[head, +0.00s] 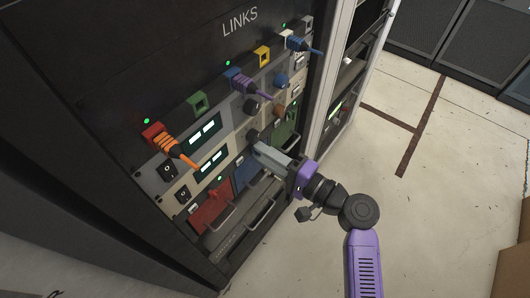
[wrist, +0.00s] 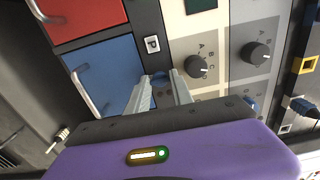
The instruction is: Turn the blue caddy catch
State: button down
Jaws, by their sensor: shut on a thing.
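The blue caddy (wrist: 105,72) is a flat blue front with a metal handle; in the head view it (head: 244,174) sits between the red and green caddies, partly behind my gripper. The blue caddy catch (wrist: 160,77) is a small round blue knob beside the caddy's edge. My gripper (wrist: 161,88) has its two fingers on either side of the catch, shut on it. In the head view my gripper (head: 258,149) reaches the rack from the right, and the catch is hidden there. The catch's turn angle cannot be made out.
A red caddy (head: 211,208) and a green caddy (head: 286,129) flank the blue one, with handles sticking out. Dark knobs (wrist: 257,53) and (wrist: 197,67) stand close to the fingers. Orange (head: 180,153) and purple (head: 252,85) cables hang above. The floor at right is clear.

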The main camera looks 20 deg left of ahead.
jog(key=c, duration=1.1)
grip_release()
jog(key=shift+v, duration=3.9)
jog(key=shift+w, duration=0.15)
